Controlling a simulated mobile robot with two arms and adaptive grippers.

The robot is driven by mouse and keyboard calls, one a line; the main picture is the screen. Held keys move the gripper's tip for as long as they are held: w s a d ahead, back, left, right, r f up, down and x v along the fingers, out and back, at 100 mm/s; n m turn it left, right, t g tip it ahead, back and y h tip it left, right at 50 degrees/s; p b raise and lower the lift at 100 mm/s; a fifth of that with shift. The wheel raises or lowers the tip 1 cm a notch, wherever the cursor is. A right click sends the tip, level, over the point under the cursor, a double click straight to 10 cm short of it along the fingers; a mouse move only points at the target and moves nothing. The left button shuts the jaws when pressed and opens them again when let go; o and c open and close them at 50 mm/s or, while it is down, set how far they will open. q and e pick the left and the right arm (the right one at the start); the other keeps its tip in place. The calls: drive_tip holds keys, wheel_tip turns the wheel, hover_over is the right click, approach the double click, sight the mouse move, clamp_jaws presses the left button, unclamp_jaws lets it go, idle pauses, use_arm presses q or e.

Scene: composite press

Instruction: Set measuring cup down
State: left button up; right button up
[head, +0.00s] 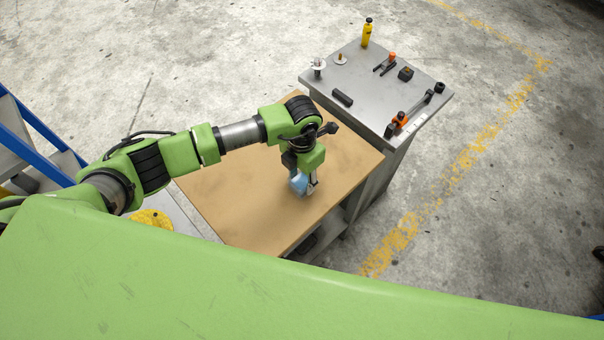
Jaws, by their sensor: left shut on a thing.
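My left arm comes in from the left, and my left gripper (306,188) points down over the right part of the brown wooden worktop (235,205). It is shut on a light blue measuring cup (298,184), of which only a small part shows beside the fingers. The cup is at or just above the worktop; I cannot tell whether it touches. The gripper hides much of the cup. My right gripper is not in view.
A grey metal bench (350,70) adjoins the worktop at the back right, with a yellow bottle (367,33), orange-and-black clamps (397,121) and small black parts on it. A blue-framed rack (35,125) stands at the left. The worktop's front left is clear.

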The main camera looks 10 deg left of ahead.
use_arm(q)
drive_tip(key=shift+f, duration=0.15)
drive_tip(key=shift+f+b, duration=0.15)
drive_tip(key=shift+b, duration=0.15)
drive_tip(key=o, duration=1.2)
drive_tip(key=shift+r, duration=0.2)
